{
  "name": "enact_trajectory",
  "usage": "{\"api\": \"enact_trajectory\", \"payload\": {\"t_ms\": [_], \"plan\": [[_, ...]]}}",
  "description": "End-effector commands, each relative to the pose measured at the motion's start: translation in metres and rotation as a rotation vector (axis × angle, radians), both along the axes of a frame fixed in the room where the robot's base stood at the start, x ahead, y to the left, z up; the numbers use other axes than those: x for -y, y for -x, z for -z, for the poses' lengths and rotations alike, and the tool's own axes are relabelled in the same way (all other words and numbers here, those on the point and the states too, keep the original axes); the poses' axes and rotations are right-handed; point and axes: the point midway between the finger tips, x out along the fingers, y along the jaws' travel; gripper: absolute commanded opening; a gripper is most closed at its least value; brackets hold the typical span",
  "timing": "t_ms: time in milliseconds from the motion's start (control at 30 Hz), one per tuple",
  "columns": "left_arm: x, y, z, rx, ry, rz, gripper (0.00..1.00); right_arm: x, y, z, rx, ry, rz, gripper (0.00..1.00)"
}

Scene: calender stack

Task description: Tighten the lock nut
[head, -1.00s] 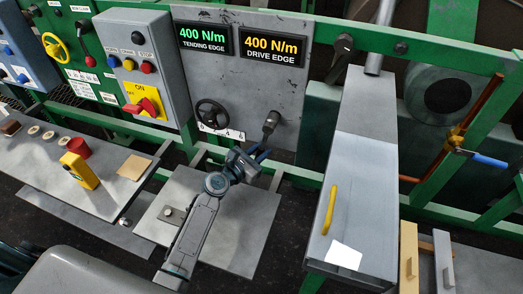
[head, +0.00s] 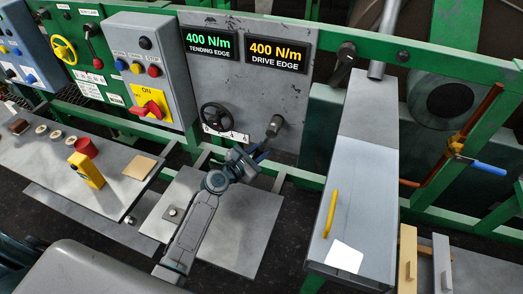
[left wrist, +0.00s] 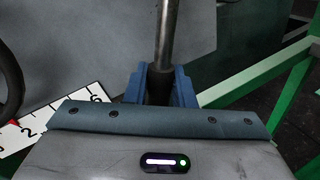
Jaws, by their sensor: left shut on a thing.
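A dark round hub with a short lever (head: 275,125), which I take to be the lock nut, sticks out of the grey panel right of the black handwheel (head: 216,117). My left gripper (head: 263,153) is at the lever's lower end. In the left wrist view, the blue fingers (left wrist: 159,92) are shut on the dark grip of a metal rod (left wrist: 166,35), one finger on each side. The rod runs up out of that view, so the hub is hidden there. My right gripper is not in view.
A white number scale (head: 226,133) lies just below the handwheel; its edge is close to my left gripper in the wrist view. Two displays (head: 277,53) above read 400 N/m. A grey box (head: 352,190) stands to the right. Green rails (head: 300,176) run behind the gripper.

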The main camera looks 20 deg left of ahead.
Motion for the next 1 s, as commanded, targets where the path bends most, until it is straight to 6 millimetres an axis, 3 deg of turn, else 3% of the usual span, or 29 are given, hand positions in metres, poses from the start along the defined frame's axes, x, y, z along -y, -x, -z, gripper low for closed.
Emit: {"api": "enact_trajectory", "payload": {"t_ms": [1000], "plan": [[-0.01, -0.001, -0.004, 0.004, -0.099, -0.001, 0.0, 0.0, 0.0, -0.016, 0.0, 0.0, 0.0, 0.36]]}}
